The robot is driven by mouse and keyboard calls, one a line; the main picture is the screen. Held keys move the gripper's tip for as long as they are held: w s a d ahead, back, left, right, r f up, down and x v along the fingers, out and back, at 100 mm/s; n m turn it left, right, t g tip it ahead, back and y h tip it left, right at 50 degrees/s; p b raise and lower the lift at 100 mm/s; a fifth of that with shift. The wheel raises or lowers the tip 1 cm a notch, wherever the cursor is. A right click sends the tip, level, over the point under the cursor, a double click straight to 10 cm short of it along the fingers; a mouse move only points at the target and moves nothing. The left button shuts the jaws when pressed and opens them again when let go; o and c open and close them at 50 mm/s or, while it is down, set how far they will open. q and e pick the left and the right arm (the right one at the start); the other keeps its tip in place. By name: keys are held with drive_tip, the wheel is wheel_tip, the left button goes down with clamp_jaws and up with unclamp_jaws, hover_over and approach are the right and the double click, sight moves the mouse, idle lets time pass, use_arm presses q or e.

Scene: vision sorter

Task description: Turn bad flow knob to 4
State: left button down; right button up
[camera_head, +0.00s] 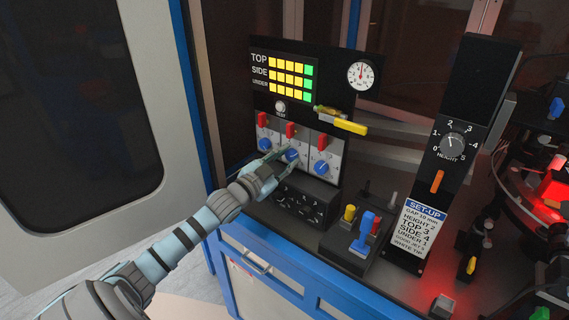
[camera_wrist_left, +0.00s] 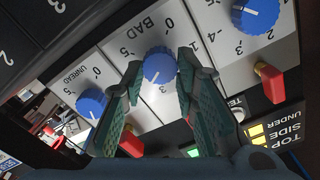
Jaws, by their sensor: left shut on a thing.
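The BAD flow knob is the blue middle knob (camera_head: 291,155) of three on a pale panel below the light display. In the left wrist view the same blue knob (camera_wrist_left: 158,66) sits under the word BAD, with scale numbers around it partly covered by the fingers. My left gripper (camera_head: 279,158) is at this knob. In the left wrist view its two green-padded fingers (camera_wrist_left: 157,80) are on either side of the knob, shut on it. I cannot read the pointer's setting clearly. My right gripper is not in view.
Blue knobs stand close on both sides, the UNREAD knob (camera_wrist_left: 91,103) among them. Red levers (camera_head: 291,130) sit above. A yellow-handled part (camera_head: 350,127) juts out to the right. The HEIGHT dial (camera_head: 452,143) and set-up card (camera_head: 412,228) are farther right.

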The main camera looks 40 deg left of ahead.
use_arm(q)
drive_tip(key=shift+r+m+b, duration=0.1)
drive_tip(key=shift+m+b, duration=0.5)
drive_tip(key=shift+m, duration=1.3)
